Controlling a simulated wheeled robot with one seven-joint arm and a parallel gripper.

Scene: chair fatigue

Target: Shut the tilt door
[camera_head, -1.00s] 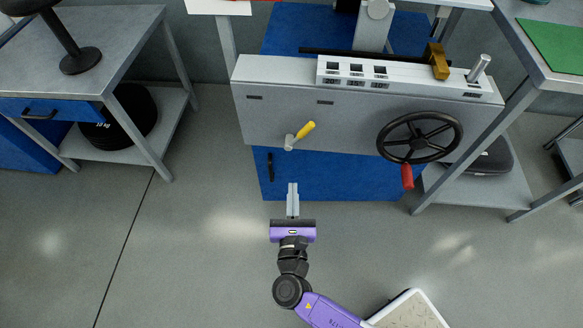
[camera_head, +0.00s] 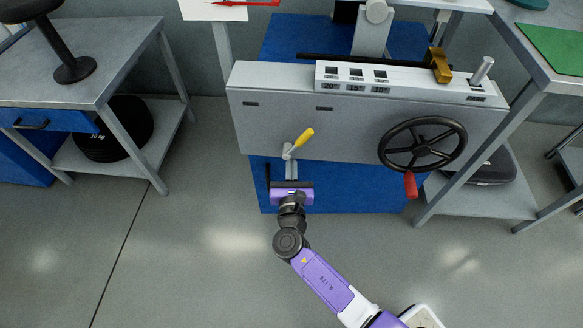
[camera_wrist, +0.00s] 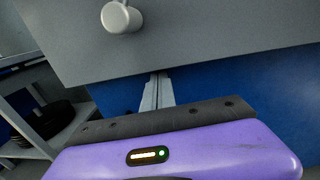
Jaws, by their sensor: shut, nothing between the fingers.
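A grey machine housing (camera_head: 300,135) with a broad front panel spans the upper middle. I cannot tell which panel is the tilt door. My gripper (camera_head: 291,170) is shut and empty, just below the lever. In the wrist view its fingers (camera_wrist: 157,90) reach the grey panel's lower edge; whether they touch it is unclear.
Metal tables stand at left (camera_head: 110,60) and right (camera_head: 535,60). The grey floor (camera_head: 180,260) in front is clear.

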